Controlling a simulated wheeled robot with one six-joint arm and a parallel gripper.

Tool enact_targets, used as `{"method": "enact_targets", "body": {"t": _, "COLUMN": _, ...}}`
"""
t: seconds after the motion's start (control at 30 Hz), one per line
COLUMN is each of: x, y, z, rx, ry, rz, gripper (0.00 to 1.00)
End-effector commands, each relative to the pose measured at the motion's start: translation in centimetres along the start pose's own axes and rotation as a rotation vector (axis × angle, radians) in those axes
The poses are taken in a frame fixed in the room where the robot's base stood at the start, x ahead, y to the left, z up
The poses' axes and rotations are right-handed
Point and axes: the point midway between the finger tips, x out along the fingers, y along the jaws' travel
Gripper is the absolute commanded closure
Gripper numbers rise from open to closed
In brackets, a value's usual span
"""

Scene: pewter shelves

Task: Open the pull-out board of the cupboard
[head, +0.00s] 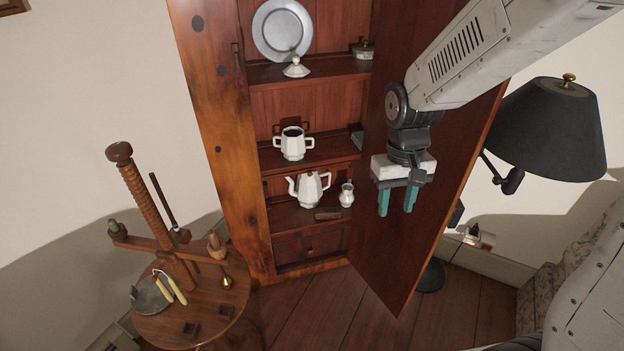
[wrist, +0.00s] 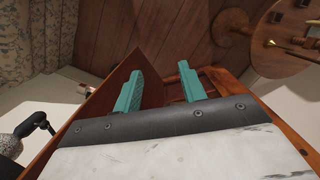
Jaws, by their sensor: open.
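The tall wooden cupboard (head: 217,130) stands in the middle of the head view with its door (head: 385,262) swung open to the right. Low inside it, under the teapot shelf, is a closed-looking wooden front (head: 295,249) with a small knob (head: 309,251). I cannot tell for sure which piece is the pull-out board. My gripper (head: 397,202) hangs in front of the open door, right of the shelves, with its two green fingers apart and empty. In the wrist view my gripper (wrist: 160,72) points down past the door edge (wrist: 108,97); nothing is between the fingers.
Shelves hold a plate (head: 281,30), a lidless white pot (head: 293,144), a teapot (head: 310,188) and a small jug (head: 347,195). A round wooden table (head: 215,303) with tools stands left. A black lamp (head: 545,125) is at right. Floor (head: 320,310) before the cupboard is clear.

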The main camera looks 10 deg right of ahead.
Motion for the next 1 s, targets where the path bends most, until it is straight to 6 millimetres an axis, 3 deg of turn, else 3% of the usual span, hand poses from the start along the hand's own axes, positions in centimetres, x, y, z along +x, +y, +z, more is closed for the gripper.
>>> {"method": "enact_targets", "body": {"t": 0.1, "x": 4.1, "y": -0.8, "z": -4.9, "rx": -0.001, "ry": 0.042, "rz": -0.001, "gripper": 0.59}}
{"method": "enact_targets", "body": {"t": 0.4, "x": 15.3, "y": -3.2, "z": -16.5, "rx": 0.005, "ry": 0.243, "rz": -0.014, "gripper": 0.59}}
{"method": "enact_targets", "body": {"t": 0.8, "x": 31.2, "y": -6.6, "z": -29.2, "rx": 0.033, "ry": 0.688, "rz": -0.073, "gripper": 0.59}}
{"method": "enact_targets", "body": {"t": 0.9, "x": 34.1, "y": -7.3, "z": -31.9, "rx": 0.047, "ry": 0.860, "rz": -0.104, "gripper": 0.59}}
{"method": "enact_targets", "body": {"t": 1.0, "x": 35.0, "y": -8.0, "z": -34.4, "rx": 0.063, "ry": 1.069, "rz": -0.145, "gripper": 0.59}}
